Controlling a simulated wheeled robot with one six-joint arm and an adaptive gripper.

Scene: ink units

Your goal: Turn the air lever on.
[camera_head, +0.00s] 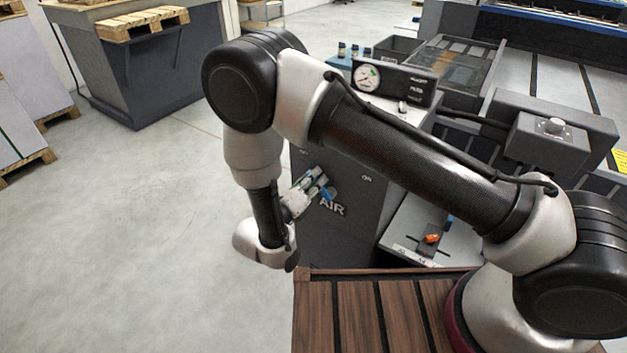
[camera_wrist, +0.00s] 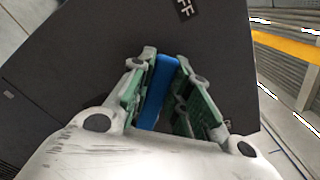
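The blue air lever (camera_wrist: 158,88) is on the dark front panel of a machine, beside the word AIR (camera_head: 332,208) in the head view. My gripper (camera_head: 318,184) reaches it from the left and hides most of it there. In the wrist view, my gripper (camera_wrist: 166,58) has its green-padded fingers on either side of the lever. The left finger is close to it, and a narrow dark gap shows on the right. Contact is hard to tell. A label ending in FF (camera_wrist: 184,9) is at the top of that view. An ON label (camera_head: 367,179) is right of the lever.
A pressure gauge (camera_head: 367,78) sits on top of the machine. A grey block with a knob (camera_head: 554,126) stands at the right. A slatted wooden surface (camera_head: 360,315) is below my arm. The floor (camera_head: 130,240) to the left is clear.

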